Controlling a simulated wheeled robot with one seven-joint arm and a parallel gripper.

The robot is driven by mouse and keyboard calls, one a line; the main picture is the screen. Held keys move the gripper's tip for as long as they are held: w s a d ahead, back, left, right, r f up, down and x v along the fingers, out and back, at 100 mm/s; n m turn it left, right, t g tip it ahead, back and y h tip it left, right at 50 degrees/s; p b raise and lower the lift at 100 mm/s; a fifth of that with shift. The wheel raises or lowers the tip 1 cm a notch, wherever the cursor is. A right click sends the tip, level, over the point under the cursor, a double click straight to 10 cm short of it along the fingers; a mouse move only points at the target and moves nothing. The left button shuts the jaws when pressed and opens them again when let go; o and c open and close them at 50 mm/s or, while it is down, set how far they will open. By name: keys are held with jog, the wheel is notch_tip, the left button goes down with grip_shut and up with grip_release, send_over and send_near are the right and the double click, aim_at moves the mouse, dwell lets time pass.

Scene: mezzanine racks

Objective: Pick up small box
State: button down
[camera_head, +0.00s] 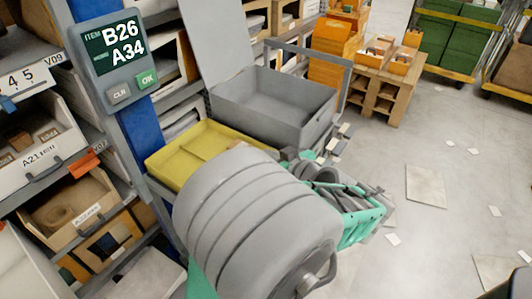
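I cannot pick out one small box for certain. A yellow tray (186,166) lies left of centre, beside the shelf rack, with a flat yellowish piece in it. Behind it stands an open grey bin (272,112) that looks empty. My large grey ribbed arm link fills the lower middle and covers the tray's near right corner. Teal and grey parts show to the right of the link, and I cannot tell which of them belong to my arm. My gripper's fingers cannot be made out, nor whether they hold anything.
Shelf bins (68,205) with labels line the left, beside a blue post carrying a display (113,55) reading B26 A34. A wooden pallet stand (383,88) with orange bins is behind. Green crates (446,40) stand at top right. The right floor is open, with scattered flat sheets (426,186).

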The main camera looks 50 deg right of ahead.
jog(key=c, duration=2.1)
grip_release()
jog(key=shift+c, duration=0.2)
jog(key=o, duration=1.7)
